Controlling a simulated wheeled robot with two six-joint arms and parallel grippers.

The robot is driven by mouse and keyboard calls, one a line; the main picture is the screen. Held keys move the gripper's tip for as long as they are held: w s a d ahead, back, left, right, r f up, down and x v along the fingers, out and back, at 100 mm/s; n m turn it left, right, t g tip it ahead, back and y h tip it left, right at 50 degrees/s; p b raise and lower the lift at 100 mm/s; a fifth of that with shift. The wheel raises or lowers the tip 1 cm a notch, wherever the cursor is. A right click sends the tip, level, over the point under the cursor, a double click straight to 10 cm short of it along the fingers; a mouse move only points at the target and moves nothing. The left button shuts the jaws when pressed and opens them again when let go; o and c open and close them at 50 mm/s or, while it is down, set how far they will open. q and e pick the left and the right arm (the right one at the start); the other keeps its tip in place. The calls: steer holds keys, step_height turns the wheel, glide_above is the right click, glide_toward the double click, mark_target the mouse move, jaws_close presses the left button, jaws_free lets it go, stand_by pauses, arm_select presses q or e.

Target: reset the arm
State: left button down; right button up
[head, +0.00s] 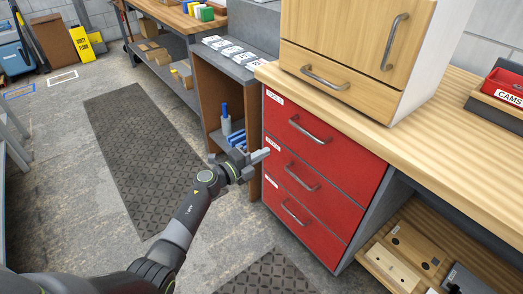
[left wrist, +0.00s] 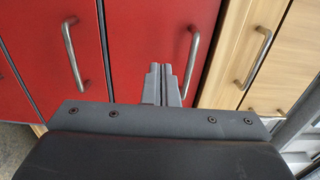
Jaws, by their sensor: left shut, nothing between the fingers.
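My left gripper (head: 262,156) is shut and empty in front of the red drawer unit (head: 345,170) in the head view. In the left wrist view its fingers (left wrist: 160,82) are together, with red drawer fronts and metal handles behind them. The gripper appears apart from the handles. My left arm reaches in from the lower left. My right gripper shows in neither view.
A wooden cabinet (head: 340,42) with metal handles stands on the wooden worktop (head: 440,110). A red bin (head: 506,86) is at the right. An open shelf unit (head: 205,95) holds blue items. A yellow floor sign (head: 82,44) stands far left. Dark mats (head: 135,150) lie on the floor.

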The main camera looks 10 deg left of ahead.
arm_select(q)
steer(key=s+a+f+n+g+y+p, duration=0.2)
steer(key=s+a+f+n+y+p, duration=0.2)
steer(key=s+a+f+n+y, duration=0.65)
steer(key=s+a+f+n+g+y+p, duration=0.1)
steer(key=s+a+f+n+g+p, duration=0.2)
steer(key=s+f+n, duration=0.85)
steer(key=s+f+n+g+p, duration=0.1)
steer(key=s+f, duration=0.3)
steer(key=s, duration=0.8)
steer(key=s+a+f+n+g+p, duration=0.1)
steer(key=s+f+g, duration=0.3)
steer(key=s, duration=0.9)
steer(key=s+f+n+g+p, duration=0.2)
steer(key=s+f, duration=0.3)
steer(key=s, duration=0.7)
steer(key=shift+s+a+f+g, duration=0.2)
steer(key=shift+a+f+g, duration=0.1)
steer(key=shift+f+g, duration=0.15)
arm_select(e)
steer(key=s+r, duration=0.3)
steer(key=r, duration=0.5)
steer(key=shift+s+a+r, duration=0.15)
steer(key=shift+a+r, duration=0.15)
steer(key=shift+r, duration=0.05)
arm_select(q)
steer(key=shift+y, duration=0.25)
